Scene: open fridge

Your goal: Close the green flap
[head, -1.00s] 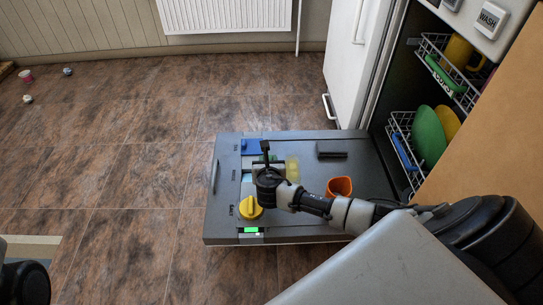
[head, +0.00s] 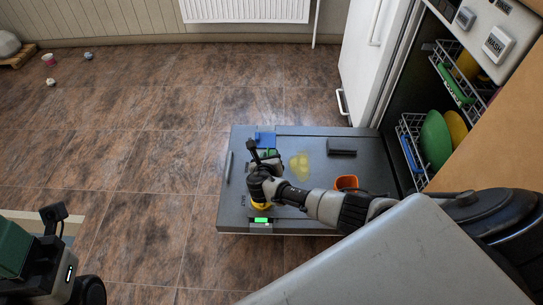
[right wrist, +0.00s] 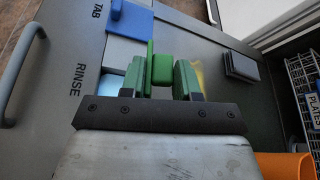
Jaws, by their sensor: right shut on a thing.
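The green flap (right wrist: 162,68) stands between the fingers of my right gripper (right wrist: 160,80) in the right wrist view, with a finger on each side. The gripper is shut on it. In the head view my right gripper (head: 262,162) is over the left part of the lowered dishwasher door (head: 310,220) and hides much of the flap. A light blue opening (right wrist: 107,84) beside the RINSE label shows left of the gripper in the wrist view. My left gripper (head: 56,214) is at the lower left of the head view, away from the door; its jaws are unclear.
A blue flap (head: 265,139) lies beyond the green one. A partly hidden yellow knob (head: 261,206) is nearer. An orange cup (head: 346,183), a black block (head: 341,147) and a yellow stain (head: 299,166) are on the door. Racks with dishes (head: 435,138) stand right.

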